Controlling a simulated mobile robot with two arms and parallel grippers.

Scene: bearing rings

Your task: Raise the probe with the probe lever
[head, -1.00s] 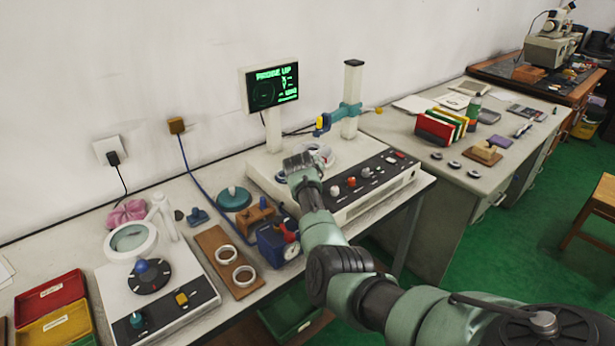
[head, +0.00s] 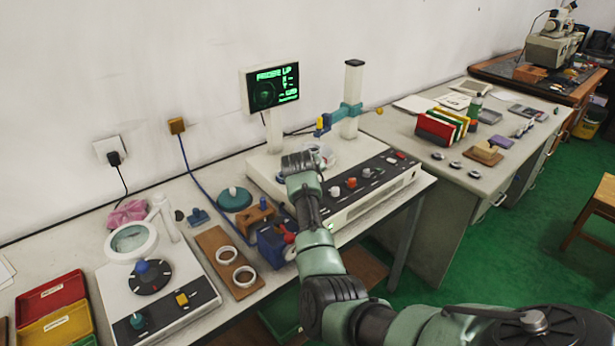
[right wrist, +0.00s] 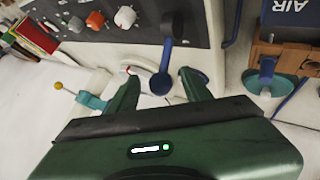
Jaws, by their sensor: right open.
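A blue lever with a round end (right wrist: 160,84), likely the probe lever, stands at the front panel in the right wrist view. In the head view my right gripper hides it. My right gripper (right wrist: 155,85) is open, its two fingers on either side of the lever's end with gaps showing. In the head view the gripper (head: 298,162) is over the left part of the measuring instrument (head: 372,183). The teal probe arm (head: 342,115) on the white column (head: 352,85) carries a blue and yellow probe head (head: 322,124). My left gripper is out of view.
A green-lit screen (head: 272,87) stands behind the instrument. White, red and grey knobs (head: 351,183) line the panel. A blue box (head: 272,243) and a brown board with two pale rings (head: 227,255) lie to the left. The second table (head: 415,160) is at right.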

